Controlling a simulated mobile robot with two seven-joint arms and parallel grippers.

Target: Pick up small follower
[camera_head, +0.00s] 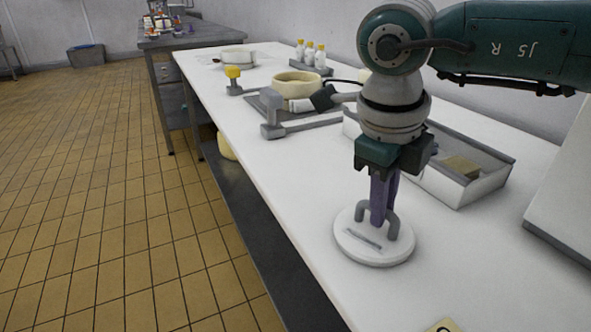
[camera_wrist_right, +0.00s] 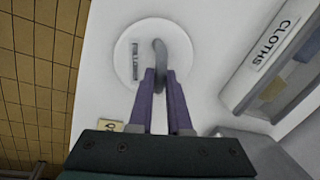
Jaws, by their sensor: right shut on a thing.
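The small follower (camera_head: 358,243) is a white round disc with a grey arched handle, on the white worktop near its front left edge in the head view. My right gripper (camera_head: 382,218) points down over it, with its purple fingers shut on the handle. The right wrist view shows the disc (camera_wrist_right: 128,58) with a dark printed label, and the fingers (camera_wrist_right: 165,75) at the handle. I cannot tell whether the disc touches the worktop or is slightly above it. My left gripper is not in view.
A white tray labelled CLOTHS (camera_wrist_right: 272,45) lies right of the follower. Behind are a cream ring-shaped mould (camera_head: 297,82), a grey metal arm (camera_head: 272,130), yellow-capped bottles (camera_head: 310,55) and a white bowl (camera_head: 238,56). A yellow tag (camera_head: 443,326) lies in front.

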